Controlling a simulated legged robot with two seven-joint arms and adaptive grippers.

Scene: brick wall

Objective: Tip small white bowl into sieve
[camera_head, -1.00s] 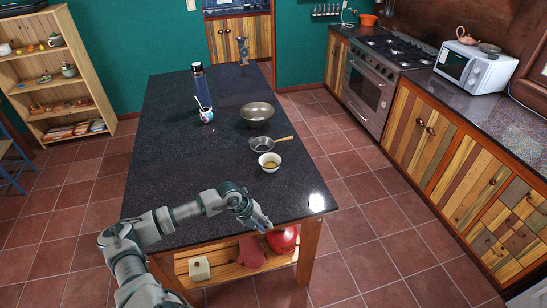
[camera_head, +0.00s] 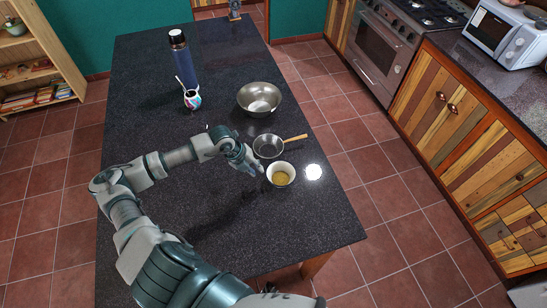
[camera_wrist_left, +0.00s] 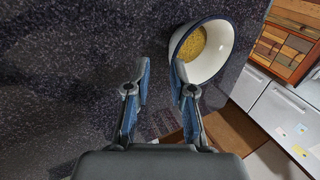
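The small white bowl (camera_head: 281,184) stands upright on the dark counter with yellowish grains inside. It also shows in the left wrist view (camera_wrist_left: 222,63), at the upper right. The sieve (camera_head: 268,147), round with a wooden handle, lies just behind the bowl. My left gripper (camera_head: 253,167) is at the left side of the bowl, close to its rim. In the left wrist view its two blue-padded fingers (camera_wrist_left: 160,82) are apart with nothing between them. The right fingertip overlaps the bowl's near edge; I cannot tell whether it touches. My right gripper is not in view.
A larger metal bowl (camera_head: 259,98) stands behind the sieve. A blue bottle (camera_head: 184,60) and a patterned cup with a straw (camera_head: 192,100) stand farther back on the counter (camera_head: 135,75). The counter's right edge is close to the white bowl. The front of the counter is clear.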

